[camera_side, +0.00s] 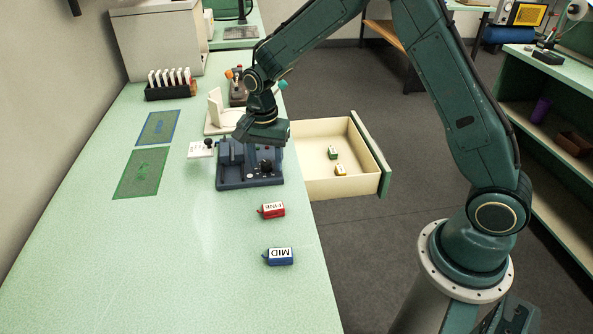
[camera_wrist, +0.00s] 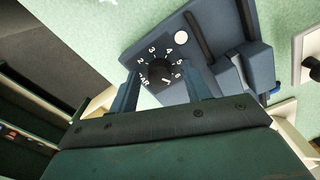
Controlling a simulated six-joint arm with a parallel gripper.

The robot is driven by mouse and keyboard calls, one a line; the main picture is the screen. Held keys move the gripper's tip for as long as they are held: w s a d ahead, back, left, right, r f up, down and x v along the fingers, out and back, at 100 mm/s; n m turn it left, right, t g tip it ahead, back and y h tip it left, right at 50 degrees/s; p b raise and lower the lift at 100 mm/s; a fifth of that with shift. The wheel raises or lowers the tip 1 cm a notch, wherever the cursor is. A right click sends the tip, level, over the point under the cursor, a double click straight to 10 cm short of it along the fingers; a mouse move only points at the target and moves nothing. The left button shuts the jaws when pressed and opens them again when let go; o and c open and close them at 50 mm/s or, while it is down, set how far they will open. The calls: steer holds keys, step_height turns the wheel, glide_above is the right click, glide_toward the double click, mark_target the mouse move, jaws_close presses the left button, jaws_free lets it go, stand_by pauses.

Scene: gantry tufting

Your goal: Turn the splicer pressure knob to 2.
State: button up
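The dark blue splicer (camera_side: 250,184) stands on the green bench in the side view. Its black pressure knob (camera_wrist: 160,73) shows in the wrist view, ringed by a white printed scale with an AIR mark and numbers. The 2 is on the knob's upper left. I cannot tell surely which mark the knob points to. My gripper (camera_wrist: 160,80) is open, with one finger to the left of the knob and one to the right. Both fingers look clear of the knob. In the side view my gripper (camera_side: 263,143) is low over the splicer and hides part of it.
A red FINE block (camera_side: 272,210) and a blue MID block (camera_side: 279,257) lie on the bench in front. An open drawer (camera_side: 322,186) to the right holds two small blocks. Green and blue mats lie to the left, with bare bench around them.

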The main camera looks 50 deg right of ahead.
steer(key=c, duration=0.9)
steer(key=shift+c, duration=0.2)
